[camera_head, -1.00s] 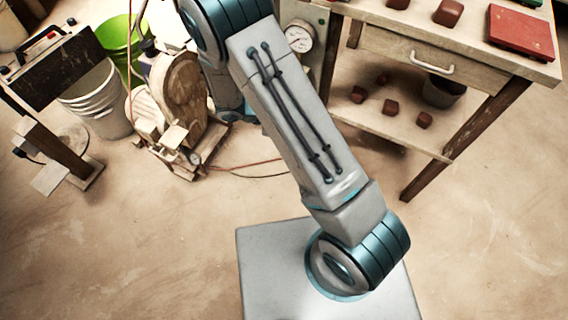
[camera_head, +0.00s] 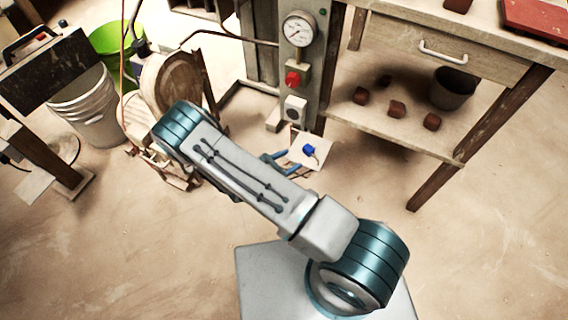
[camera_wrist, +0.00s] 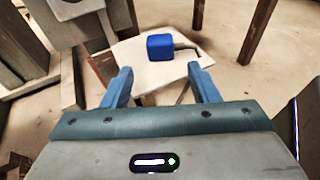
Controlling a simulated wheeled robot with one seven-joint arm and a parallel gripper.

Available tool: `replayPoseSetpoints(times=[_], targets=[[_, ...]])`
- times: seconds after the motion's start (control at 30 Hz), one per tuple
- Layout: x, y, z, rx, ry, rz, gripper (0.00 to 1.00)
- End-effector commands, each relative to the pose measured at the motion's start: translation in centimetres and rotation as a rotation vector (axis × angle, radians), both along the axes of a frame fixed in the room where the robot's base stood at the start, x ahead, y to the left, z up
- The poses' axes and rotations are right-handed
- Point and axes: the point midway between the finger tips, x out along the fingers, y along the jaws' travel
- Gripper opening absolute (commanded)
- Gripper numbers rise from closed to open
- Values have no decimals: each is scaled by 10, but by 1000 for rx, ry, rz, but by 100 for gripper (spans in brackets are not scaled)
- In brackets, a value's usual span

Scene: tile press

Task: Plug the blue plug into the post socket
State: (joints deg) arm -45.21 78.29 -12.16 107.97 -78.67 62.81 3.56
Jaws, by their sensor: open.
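The blue plug (camera_head: 309,150) lies on a pale board (camera_head: 318,160) low down at the foot of the post (camera_head: 318,75). The plug also shows in the wrist view (camera_wrist: 160,47), on the pale board (camera_wrist: 146,72), with a dark cord leading off to its right. The post socket (camera_head: 294,108) is a pale box with a dark round face, low on the post below a red knob. My gripper (camera_wrist: 160,82) is open and empty, its blue fingers apart and short of the plug. In the head view my gripper (camera_head: 280,163) is partly hidden behind my arm.
A gauge (camera_head: 299,29) and the red knob (camera_head: 292,78) sit on the post above the socket. A workbench (camera_head: 470,60) with a lower shelf stands to the right. A wooden machine (camera_head: 172,85) and white buckets (camera_head: 90,110) stand left. Open floor lies in front.

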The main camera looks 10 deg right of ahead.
Motion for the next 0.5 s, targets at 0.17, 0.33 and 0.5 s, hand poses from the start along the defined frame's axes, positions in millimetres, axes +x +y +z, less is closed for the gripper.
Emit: replayPoseSetpoints(times=[0.17,0.33,0.5], targets=[[13,-24,-8,-2,1,-3,55],[24,-44,-14,-2,1,-3,55],[32,-57,-18,0,0,-2,55]])
